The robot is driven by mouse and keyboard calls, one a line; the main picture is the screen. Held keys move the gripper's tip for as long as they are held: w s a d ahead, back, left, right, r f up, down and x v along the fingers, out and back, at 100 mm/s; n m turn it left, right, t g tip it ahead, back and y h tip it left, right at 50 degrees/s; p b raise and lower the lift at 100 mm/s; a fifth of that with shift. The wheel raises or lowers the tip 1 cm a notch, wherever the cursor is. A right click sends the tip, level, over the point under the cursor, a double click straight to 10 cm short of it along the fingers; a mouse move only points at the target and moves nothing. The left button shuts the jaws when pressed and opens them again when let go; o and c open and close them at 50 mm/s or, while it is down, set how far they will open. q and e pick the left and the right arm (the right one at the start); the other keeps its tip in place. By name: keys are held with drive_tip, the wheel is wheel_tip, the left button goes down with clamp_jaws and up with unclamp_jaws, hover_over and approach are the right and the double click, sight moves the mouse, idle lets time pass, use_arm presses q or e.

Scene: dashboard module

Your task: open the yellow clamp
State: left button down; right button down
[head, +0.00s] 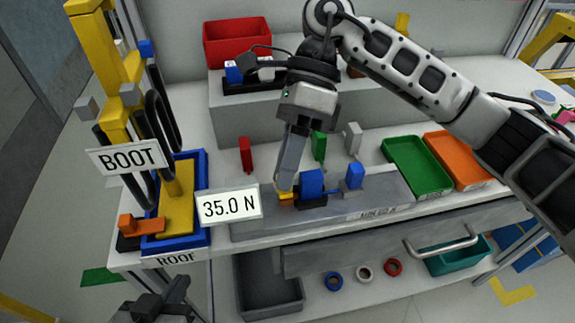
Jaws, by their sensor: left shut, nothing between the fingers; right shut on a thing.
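The yellow clamp (285,196) shows as a small yellow part low on the grey fixture (385,194), just left of a blue block (312,182). My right gripper (284,186) reaches down from above with its fingers shut on the clamp. The fingers cover part of the clamp, so its exact angle is hard to tell. My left gripper (176,287) is shut and empty at the bottom left, below the front edge of the table and apart from the clamp.
A "35.0 N" sign (228,205) stands left of the clamp. Green (418,168) and orange (459,160) trays are at right. Small red, green and grey clips stand behind the fixture.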

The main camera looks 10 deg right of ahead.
idle(0.4)
drive_tip(key=c, duration=1.4)
unclamp_jaws()
drive_tip(key=shift+o, duration=0.2)
drive_tip(key=shift+w+r, duration=0.1)
drive_tip(key=p+v, duration=0.2)
drive_tip(key=v, duration=1.4)
drive_tip(key=shift+w, duration=0.15)
